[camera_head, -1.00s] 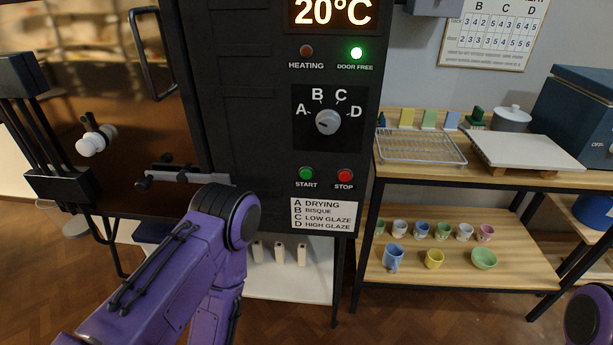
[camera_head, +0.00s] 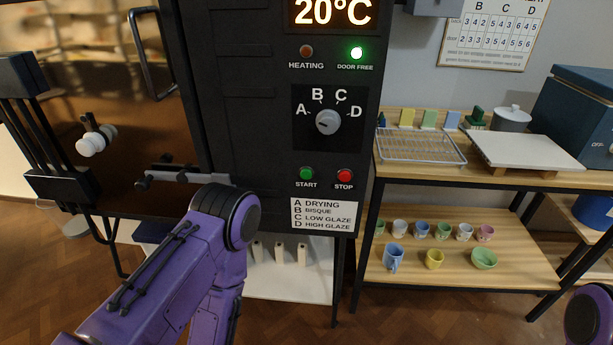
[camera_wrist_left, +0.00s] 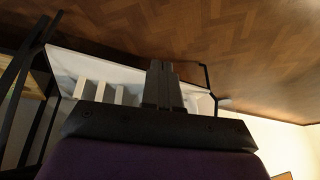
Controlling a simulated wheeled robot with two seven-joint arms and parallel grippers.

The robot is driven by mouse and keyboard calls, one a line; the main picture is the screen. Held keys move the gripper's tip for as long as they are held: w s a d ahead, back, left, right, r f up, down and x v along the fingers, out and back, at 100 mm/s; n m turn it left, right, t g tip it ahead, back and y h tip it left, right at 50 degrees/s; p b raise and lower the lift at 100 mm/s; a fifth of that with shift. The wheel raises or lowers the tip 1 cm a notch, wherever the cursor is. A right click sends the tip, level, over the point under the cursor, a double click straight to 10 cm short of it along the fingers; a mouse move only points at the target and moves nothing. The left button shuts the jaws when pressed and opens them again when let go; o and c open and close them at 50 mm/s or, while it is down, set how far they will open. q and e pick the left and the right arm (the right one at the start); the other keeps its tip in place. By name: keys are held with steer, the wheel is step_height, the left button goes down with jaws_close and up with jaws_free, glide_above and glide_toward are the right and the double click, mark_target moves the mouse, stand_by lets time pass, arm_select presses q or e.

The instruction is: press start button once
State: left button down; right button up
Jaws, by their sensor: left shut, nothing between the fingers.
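The green START button (camera_head: 306,173) is on the black kiln control panel in the head view, left of the red STOP button (camera_head: 344,175). No gripper covers it. My left arm bends below and to the left of it, its forearm hanging down; the left gripper is out of the head view. In the left wrist view my left gripper (camera_wrist_left: 163,84) is shut and empty, with white shelf posts and wooden floor behind it. It does not touch the button. My right gripper is not in view; only part of a purple arm shows at bottom right.
The display (camera_head: 333,12) reads 20°C. The DOOR FREE lamp (camera_head: 357,53) glows green and the HEATING lamp (camera_head: 306,51) is dull. A dial (camera_head: 327,122) sits above the buttons. A wooden shelf (camera_head: 520,277) with cups stands right; a door handle (camera_head: 152,55) juts out left.

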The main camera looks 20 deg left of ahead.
mark_target(306, 174)
arm_select(q)
steer(key=w+d+r+n+t+h+p, duration=0.15)
steer(key=w+r+t+p, duration=0.25)
steer(key=w+r, duration=0.6)
steer(key=w+d+r+n+t+h+p, duration=0.1)
steer(key=w+d+r+t+h+p, duration=0.25)
steer(key=w+r, duration=0.6)
steer(key=w+d+r+m+t+h+p, duration=0.1)
steer(key=w+d+r+h, duration=0.1)
steer(key=r, duration=0.3)
steer(key=w+d+r+m+t+h+p, duration=0.1)
steer(key=w+r+m+t+h, duration=0.1)
steer(key=r, duration=0.4)
steer(key=w+d+r+m+t+h, duration=0.1)
steer(key=d+r+m+t+h, duration=0.1)
steer(key=r, duration=0.4)
steer(key=shift+w+d+r+h+p, duration=0.25)
steer(key=shift+w+d+h+p, duration=0.15)
steer(key=shift+h, duration=0.5)
steer(key=shift+w+a+m+t, duration=0.1)
steer(key=shift+m+t, duration=0.15)
steer(key=shift+w+a+b, duration=0.2)
steer(key=shift+w+a, duration=0.2)
steer(key=shift+w, duration=1)
steer(key=shift+w+a+b, duration=0.2)
steer(key=shift+w+a, duration=0.15)
steer(key=shift+w, duration=1)
steer(key=shift+w+a+b, duration=0.2)
steer(key=shift+w+a, duration=0.2)
steer(key=shift+w, duration=1)
